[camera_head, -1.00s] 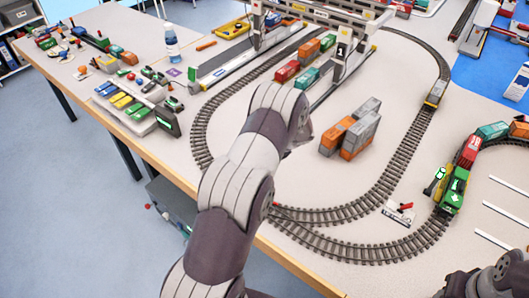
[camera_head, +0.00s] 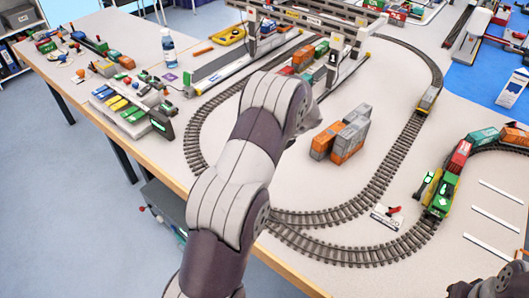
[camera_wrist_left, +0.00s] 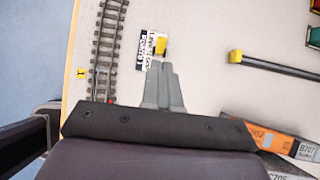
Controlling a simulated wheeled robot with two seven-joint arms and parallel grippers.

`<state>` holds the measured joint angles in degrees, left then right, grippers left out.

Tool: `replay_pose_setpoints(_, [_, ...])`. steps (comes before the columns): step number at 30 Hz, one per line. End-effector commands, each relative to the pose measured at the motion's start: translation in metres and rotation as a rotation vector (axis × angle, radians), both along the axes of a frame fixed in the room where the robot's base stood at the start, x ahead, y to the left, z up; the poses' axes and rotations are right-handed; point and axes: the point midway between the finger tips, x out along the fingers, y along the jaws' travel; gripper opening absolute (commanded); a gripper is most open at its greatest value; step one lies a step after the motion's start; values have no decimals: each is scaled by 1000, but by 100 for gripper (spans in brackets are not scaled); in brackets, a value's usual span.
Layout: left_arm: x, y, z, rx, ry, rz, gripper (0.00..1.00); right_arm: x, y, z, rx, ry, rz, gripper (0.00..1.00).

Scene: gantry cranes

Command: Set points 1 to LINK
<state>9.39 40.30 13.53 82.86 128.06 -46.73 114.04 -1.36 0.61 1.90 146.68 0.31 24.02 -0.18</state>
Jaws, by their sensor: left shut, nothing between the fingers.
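In the left wrist view a lever with a yellow tip (camera_wrist_left: 160,47) stands on a small printed plate (camera_wrist_left: 142,50) beside the track (camera_wrist_left: 105,45). The plate lettering seems to include POINTS and LINK, but I cannot read all of it. A yellow marker with a 1 (camera_wrist_left: 81,73) is across the track. My left gripper (camera_wrist_left: 161,68) is shut and empty, its fingertips close to the yellow tip; I cannot tell whether they touch. In the head view my left arm hides this gripper and lever.
Stacked orange and grey containers (camera_head: 341,137) stand inside the loop; some show at lower right in the wrist view (camera_wrist_left: 271,137). Another lever with a red handle (camera_head: 393,210) is by the front track. A green locomotive (camera_head: 441,196) stands at right. The gantry crane (camera_head: 332,60) is behind.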

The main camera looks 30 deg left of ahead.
Motion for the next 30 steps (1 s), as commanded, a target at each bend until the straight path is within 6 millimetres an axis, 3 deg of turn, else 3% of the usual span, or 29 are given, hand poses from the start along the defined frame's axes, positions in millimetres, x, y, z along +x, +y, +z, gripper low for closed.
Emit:
replay_pose_setpoints(7, [0, -7, 20, 0, 1, -1, 0, 0, 0, -2, 0, 0, 0, 43])
replay_pose_setpoints(25, [1, -7, 21, 0, 25, -44, 0, 0, 0, -2, 0, 0, 0, 43])
replay_pose_setpoints(26, [4, -8, 21, -3, 41, -90, 0, 0, 0, -2, 0, 0, 0, 43])
replay_pose_setpoints(28, [21, -8, 21, 39, 107, -342, 0, 0, 0, -2, 0, 0, 0, 43])
replay_pose_setpoints(29, [28, -9, 18, 81, 169, -517, 0, 0, 0, -2, 0, 0, 0, 43])
replay_pose_setpoints(30, [38, -14, 15, 157, 274, -809, 0, 0, 0, -2, 0, 0, 0, 43])
